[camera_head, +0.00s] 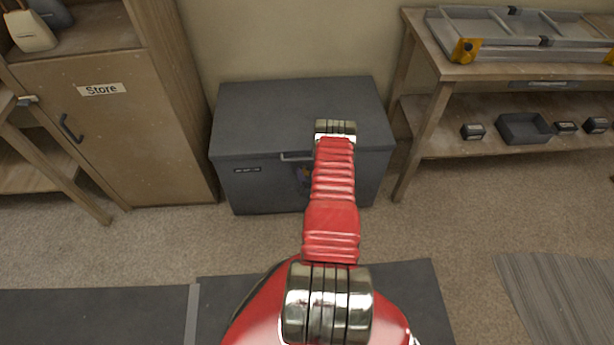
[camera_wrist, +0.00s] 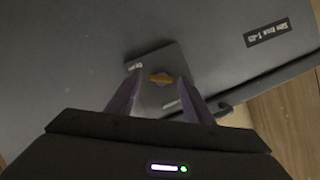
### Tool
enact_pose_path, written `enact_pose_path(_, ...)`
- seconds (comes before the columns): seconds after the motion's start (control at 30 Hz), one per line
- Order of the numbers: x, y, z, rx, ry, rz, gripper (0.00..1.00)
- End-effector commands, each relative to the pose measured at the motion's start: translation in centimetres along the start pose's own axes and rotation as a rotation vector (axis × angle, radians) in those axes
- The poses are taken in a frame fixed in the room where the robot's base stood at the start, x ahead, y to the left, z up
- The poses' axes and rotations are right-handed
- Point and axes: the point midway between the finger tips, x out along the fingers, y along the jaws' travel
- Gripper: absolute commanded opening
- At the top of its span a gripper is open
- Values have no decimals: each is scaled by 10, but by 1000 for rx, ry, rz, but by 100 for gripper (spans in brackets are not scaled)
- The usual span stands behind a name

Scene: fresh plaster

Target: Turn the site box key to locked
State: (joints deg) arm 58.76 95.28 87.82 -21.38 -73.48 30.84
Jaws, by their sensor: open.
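The site box (camera_head: 290,110) is a dark grey chest standing against the wall in the head view, with its lid down. In the wrist view its dark face (camera_wrist: 60,60) fills most of the picture. A small orange-brown key (camera_wrist: 161,79) sits on a grey lock plate (camera_wrist: 158,58), with small labels too blurred to read fully. My gripper (camera_wrist: 160,88) is open, its two purple-grey fingers on either side of the key, with gaps between. Whether they touch the plate I cannot tell. In the head view my red arm hides the lock and most of the gripper.
A wooden store cupboard (camera_head: 110,120) stands left of the box. A wooden bench (camera_head: 480,70) with a folded metal ladder-like item (camera_head: 530,28) on top and small trays below stands to the right. Dark mats (camera_head: 90,315) lie on the carpet in front.

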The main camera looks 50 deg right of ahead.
Motion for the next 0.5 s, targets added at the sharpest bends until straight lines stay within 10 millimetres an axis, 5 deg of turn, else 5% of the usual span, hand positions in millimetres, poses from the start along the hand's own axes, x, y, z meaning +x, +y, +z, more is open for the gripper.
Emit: enact_pose_path(0.5, 0, 0, 0, 0, 1, 1, 14)
